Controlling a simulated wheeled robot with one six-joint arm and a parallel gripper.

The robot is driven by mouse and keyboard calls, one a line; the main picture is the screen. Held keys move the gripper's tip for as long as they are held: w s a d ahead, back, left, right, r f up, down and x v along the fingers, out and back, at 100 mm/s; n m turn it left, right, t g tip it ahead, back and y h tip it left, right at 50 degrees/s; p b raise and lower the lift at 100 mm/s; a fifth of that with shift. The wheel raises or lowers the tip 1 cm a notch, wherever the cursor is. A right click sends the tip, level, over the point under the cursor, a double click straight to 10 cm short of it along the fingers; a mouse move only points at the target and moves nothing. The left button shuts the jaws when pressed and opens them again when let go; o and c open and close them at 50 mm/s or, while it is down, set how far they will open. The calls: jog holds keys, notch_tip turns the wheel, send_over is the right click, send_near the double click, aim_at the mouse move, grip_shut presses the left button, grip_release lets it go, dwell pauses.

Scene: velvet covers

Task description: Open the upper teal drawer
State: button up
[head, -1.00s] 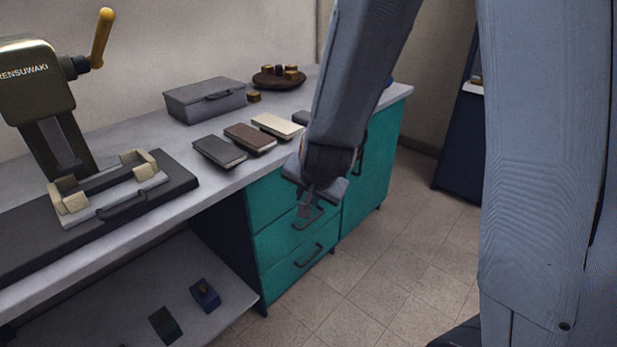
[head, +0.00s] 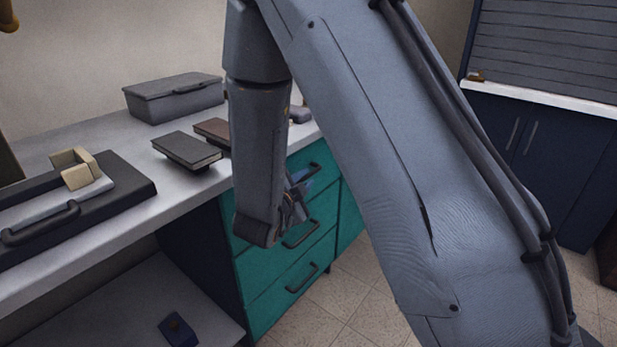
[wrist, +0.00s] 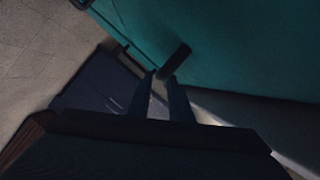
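The teal drawer unit has three stacked drawers below the worktop in the head view. The upper teal drawer (head: 325,178) looks shut, and its dark bar handle (head: 314,169) is partly hidden by my gripper. The middle handle (head: 301,236) and lower handle (head: 303,279) show below. My gripper (head: 298,190) is beside the upper drawer front, partly hidden by my arm.
The worktop (head: 195,195) above the drawers carries a grey box (head: 175,100), a dark book-like block (head: 187,149) and a brown one (head: 213,131). A dark tray (head: 130,200) is at left. Tiled floor (head: 345,300) is clear in front. Blue cabinets (head: 540,150) stand at right.

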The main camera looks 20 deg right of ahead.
aim_at(307, 177)
jog(key=shift+x, duration=2.2)
jog(key=shift+c, duration=0.2)
grip_shut()
